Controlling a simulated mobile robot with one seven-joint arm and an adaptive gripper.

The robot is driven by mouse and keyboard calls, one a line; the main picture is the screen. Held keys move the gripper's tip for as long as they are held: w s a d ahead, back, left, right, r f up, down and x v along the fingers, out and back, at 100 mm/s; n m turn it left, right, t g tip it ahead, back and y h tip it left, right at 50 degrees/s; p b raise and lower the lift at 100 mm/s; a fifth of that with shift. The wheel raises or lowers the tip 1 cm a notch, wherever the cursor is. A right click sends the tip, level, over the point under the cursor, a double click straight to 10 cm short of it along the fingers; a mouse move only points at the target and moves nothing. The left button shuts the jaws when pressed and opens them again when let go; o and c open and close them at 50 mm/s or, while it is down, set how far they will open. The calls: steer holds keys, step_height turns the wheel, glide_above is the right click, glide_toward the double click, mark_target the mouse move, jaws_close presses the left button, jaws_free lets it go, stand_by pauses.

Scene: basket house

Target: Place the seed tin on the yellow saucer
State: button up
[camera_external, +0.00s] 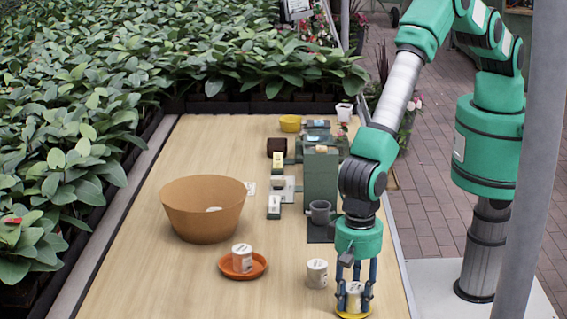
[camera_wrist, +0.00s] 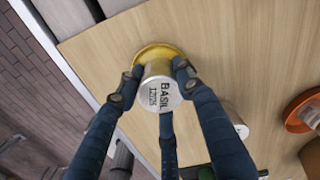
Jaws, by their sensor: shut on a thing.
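A pale seed tin marked "BASIL" (camera_wrist: 163,96) is held between the fingers of my gripper (camera_wrist: 158,72). The tin (camera_external: 354,291) also shows in the external view at the front right of the table, inside my gripper (camera_external: 354,296). The yellow saucer (camera_external: 342,315) lies directly under the tin, partly hidden by it and the fingers. The saucer's rim (camera_wrist: 150,50) shows behind the tin in the wrist view. I cannot tell whether the tin's base touches the saucer.
A similar tin (camera_external: 317,274) stands just left of my gripper. Another tin (camera_external: 242,258) stands on an orange saucer (camera_external: 262,268). A large brown bowl (camera_external: 188,222) is farther back. A grey mug (camera_external: 320,212) and green boxes (camera_external: 321,177) stand at right.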

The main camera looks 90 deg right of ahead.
mark_target(355, 287)
steer(key=o, duration=1.1)
steer(key=shift+o, duration=0.2)
steer(key=shift+r, duration=0.1)
steer(key=shift+r+p, duration=0.5)
steer(key=shift+r, duration=5.5)
